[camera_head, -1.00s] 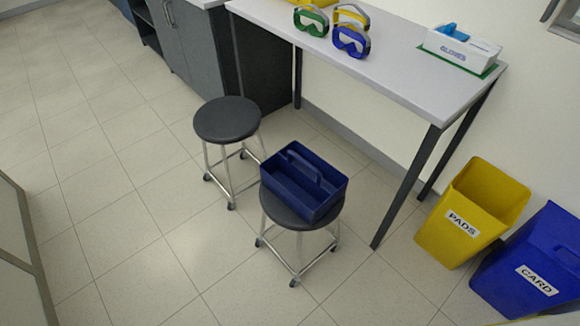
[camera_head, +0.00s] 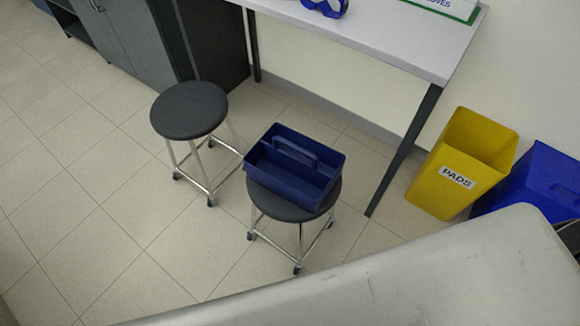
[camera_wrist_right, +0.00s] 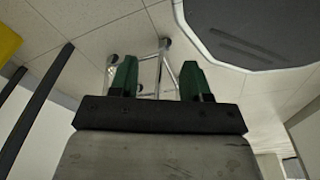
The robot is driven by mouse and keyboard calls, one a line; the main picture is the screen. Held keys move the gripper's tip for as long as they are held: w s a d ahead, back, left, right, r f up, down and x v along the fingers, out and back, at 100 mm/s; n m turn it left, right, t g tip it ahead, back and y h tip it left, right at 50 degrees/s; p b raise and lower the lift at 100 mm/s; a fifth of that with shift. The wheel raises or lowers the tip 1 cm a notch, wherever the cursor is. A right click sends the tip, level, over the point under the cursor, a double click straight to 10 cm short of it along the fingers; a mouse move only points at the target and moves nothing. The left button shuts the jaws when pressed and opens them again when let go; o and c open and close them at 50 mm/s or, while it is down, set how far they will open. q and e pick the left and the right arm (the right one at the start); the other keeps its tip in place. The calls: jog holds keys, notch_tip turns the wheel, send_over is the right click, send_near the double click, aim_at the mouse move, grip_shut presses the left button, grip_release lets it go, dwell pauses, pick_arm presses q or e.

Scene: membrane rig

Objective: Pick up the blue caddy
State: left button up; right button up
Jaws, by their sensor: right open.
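The blue caddy (camera_head: 285,184) is an open box with compartments and a central handle. In the head view it sits upright on the dark round seat of the nearer stool (camera_head: 277,207), overhanging its edge. In the right wrist view my right gripper (camera_wrist_right: 158,72) has two green-tipped fingers spread apart with nothing between them. Metal stool legs (camera_wrist_right: 163,60) show on the floor beyond the fingers. I cannot make out the caddy in that view. The right gripper is not visible in the head view, and my left gripper is in neither view.
A second stool (camera_head: 189,110) stands left of the caddy. Behind is a white table (camera_head: 390,42) with a dark leg (camera_head: 405,150). A yellow PADS bin (camera_head: 462,165) and a blue bin (camera_head: 535,180) stand right. A pale part of my body covers the lower right. Floor at left is clear.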

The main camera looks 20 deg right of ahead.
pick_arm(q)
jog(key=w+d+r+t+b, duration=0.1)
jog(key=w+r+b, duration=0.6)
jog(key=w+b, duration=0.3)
pick_arm(e)
jog(key=w+a+r+n+t+h+b, duration=0.15)
jog(key=w+r+t+b, duration=0.4)
jog(key=w+r, duration=0.95)
jog(key=w+r+n+t+b, duration=0.25)
jog(key=w+r+t, duration=0.55)
jog(key=w+r, duration=0.7)
jog(key=w+a+r+n+g+y, duration=0.1)
jog(key=w+a+r+n+y, duration=0.2)
jog(key=a+r+n+y, duration=0.75)
jog(key=w+a+r+n+g+y, duration=0.3)
jog(key=n+y, duration=0.5)
jog(key=n, duration=0.8)
jog(key=n+g+h, duration=0.9)
jog(key=n+h, duration=0.2)
jog(key=h, duration=0.2)
send_near(294, 145)
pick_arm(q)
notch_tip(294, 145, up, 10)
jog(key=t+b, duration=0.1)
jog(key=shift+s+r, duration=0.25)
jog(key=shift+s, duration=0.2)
pick_arm(e)
jog(key=shift+x, duration=5.35)
